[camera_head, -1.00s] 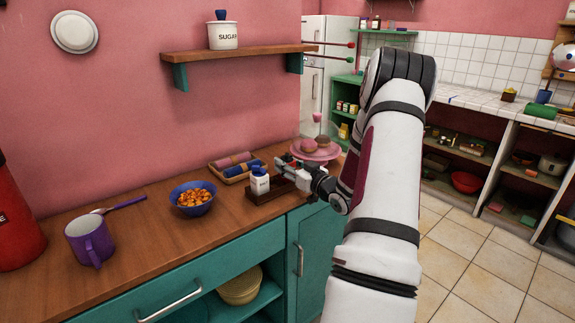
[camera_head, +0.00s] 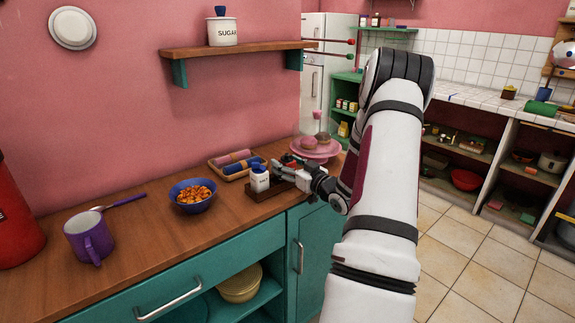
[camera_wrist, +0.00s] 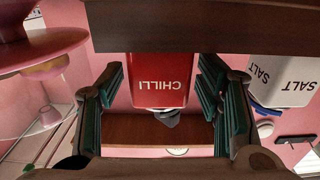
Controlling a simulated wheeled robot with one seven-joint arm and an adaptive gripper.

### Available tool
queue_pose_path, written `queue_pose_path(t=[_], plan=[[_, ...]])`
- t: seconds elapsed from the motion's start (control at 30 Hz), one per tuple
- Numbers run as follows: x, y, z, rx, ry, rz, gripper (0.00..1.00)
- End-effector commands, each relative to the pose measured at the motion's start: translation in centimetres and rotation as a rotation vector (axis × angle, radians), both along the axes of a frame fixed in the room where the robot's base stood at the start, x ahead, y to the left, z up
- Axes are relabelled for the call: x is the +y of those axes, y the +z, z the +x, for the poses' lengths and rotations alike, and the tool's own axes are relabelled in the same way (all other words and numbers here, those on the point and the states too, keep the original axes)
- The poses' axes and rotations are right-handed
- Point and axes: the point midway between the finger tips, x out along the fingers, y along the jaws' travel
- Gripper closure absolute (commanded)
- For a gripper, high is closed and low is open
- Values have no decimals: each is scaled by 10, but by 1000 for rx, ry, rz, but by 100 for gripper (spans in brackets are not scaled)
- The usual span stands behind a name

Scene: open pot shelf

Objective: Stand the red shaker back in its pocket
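The red shaker (camera_wrist: 160,80), lettered CHILLI, appears upside down in the wrist view, its dark cap low in the picture. It looks upright behind the brown rack edge (camera_wrist: 200,30), which hides its base, so its seating cannot be seen. My gripper (camera_wrist: 160,88) is open around it, one finger on each side with narrow gaps. The white salt shaker (camera_wrist: 285,80) stands beside it; in the head view the salt shaker (camera_head: 260,181) is at the left end of the wooden rack (camera_head: 264,194). My gripper (camera_head: 283,171) mostly hides the red shaker there.
A wicker tray with rolled cloths (camera_head: 236,165) lies behind the rack. A pink stand with cakes (camera_head: 316,150) is close behind my gripper. A blue bowl of orange food (camera_head: 192,195) and a purple mug (camera_head: 88,238) stand left. The counter (camera_head: 150,225) between is clear.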

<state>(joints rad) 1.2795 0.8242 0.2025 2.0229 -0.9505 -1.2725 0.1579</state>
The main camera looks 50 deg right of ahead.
Motion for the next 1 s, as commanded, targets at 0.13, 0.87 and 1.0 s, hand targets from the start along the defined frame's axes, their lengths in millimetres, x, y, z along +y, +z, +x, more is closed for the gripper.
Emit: queue_pose_path(t=[0.13,0.87,1.0], plan=[[0,-1,0,1,0,1,41],[24,-1,-102,2,-2,0,41],[27,-1,-113,0,0,0,41]])
